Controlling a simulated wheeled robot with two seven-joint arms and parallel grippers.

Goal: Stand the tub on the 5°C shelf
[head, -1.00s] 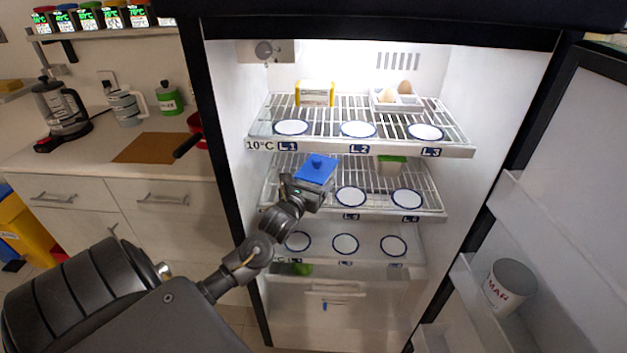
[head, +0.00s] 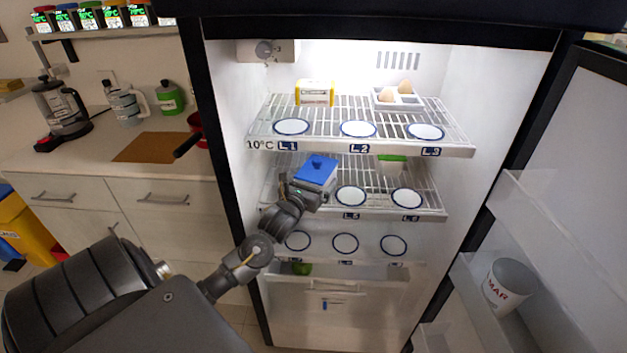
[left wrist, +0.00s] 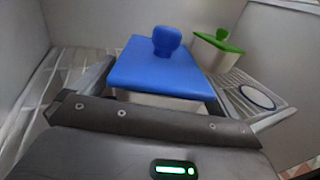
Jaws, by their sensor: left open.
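The tub with a blue lid and knob (head: 317,167) is upright at the left of the middle shelf (head: 375,212). In the left wrist view the blue-lidded tub (left wrist: 160,72) is straight ahead, its pale body low between the fingers. My left gripper (head: 306,190) is open around the tub, in front of it. Whether the fingers touch its sides cannot be told. The spot under the tub and the left shelf label are hidden by my gripper. My right gripper is out of view.
A green-lidded container (head: 391,163) stands behind on the middle shelf; white round marks L5 (head: 350,197) and L6 (head: 407,199) are bare. The upper shelf (head: 375,148), labelled 10°C, is close above. The open fridge door (head: 560,200) stands at the right.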

